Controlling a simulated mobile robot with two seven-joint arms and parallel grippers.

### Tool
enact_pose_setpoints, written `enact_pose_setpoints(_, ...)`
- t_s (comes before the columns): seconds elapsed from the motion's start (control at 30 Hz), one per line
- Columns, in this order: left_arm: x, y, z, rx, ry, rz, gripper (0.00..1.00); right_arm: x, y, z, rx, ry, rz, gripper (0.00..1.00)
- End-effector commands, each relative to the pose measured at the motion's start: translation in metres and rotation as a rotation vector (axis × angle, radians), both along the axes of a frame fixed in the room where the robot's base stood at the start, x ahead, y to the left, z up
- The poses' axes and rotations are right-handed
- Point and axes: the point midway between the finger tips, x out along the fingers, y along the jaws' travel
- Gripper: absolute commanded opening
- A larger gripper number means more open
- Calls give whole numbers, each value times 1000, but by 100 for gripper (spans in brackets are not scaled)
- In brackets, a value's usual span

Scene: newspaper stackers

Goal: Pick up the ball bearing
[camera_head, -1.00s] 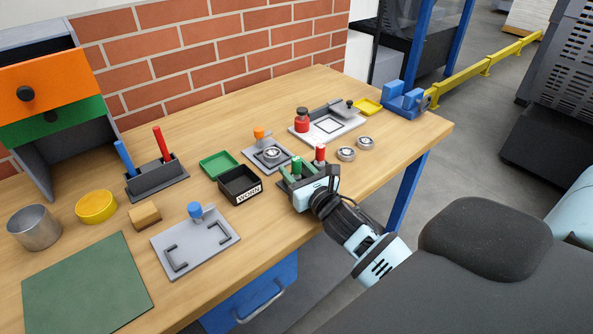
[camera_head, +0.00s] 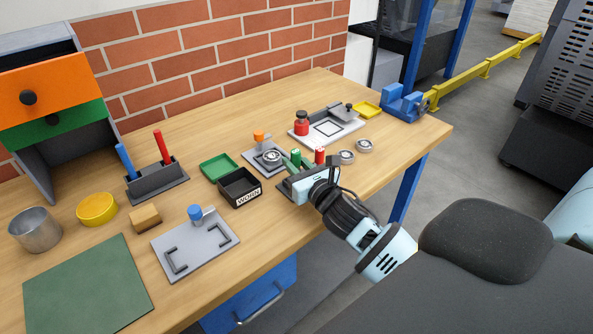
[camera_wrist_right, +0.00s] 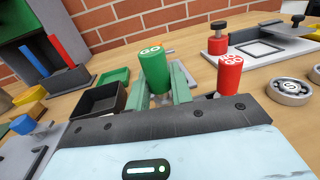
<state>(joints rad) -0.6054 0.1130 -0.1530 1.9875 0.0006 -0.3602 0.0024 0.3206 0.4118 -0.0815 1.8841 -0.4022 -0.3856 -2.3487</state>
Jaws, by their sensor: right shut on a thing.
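Ball bearings show as silver rings. Two (camera_head: 347,157) (camera_head: 364,145) lie flat on the bench right of my right gripper, and a third (camera_head: 271,156) sits on a grey fixture beyond it. One bearing shows at the right in the wrist view (camera_wrist_right: 289,89). My right gripper (camera_head: 297,164) is shut on the green cylinder marked GO (camera_wrist_right: 153,68), which stands upright between its pale green fingers. It holds no bearing. A red cylinder (camera_wrist_right: 229,75) stands just right of the fingers. The left gripper is out of view.
A black bin with a white label (camera_head: 240,187) and a green tray (camera_head: 219,167) stand left of the gripper. The bench front edge is close below the gripper.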

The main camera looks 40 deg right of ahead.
Motion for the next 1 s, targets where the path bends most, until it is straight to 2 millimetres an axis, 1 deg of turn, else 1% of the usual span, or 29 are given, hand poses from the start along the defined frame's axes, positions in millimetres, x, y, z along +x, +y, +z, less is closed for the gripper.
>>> enact_pose_setpoints(0.03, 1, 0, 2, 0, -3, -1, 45, -3, 1, 7, -3, -4, 2, 0)
enact_pose_setpoints(0.17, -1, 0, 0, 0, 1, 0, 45, -28, 6, 6, -2, 1, 3, 0)
enact_pose_setpoints(0.27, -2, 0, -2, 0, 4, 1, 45, -50, 10, 6, -2, 2, 2, 0)
enact_pose_setpoints(0.4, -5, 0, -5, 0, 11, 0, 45, -86, 17, 9, 0, 4, 2, 0)
enact_pose_setpoints(0.5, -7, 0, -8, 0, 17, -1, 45, -108, 22, 11, 0, 4, 2, 0)
enact_pose_setpoints(0.6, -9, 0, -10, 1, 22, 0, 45, -126, 25, 13, -1, 4, 1, 0)
enact_pose_setpoints(0.7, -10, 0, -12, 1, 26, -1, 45, -140, 28, 15, 1, 3, 1, 0)
enact_pose_setpoints(0.8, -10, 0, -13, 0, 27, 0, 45, -149, 30, 16, 0, 1, 0, 0)
enact_pose_setpoints(1.0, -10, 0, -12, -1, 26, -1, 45, -157, 31, 18, 1, -1, 0, 0)
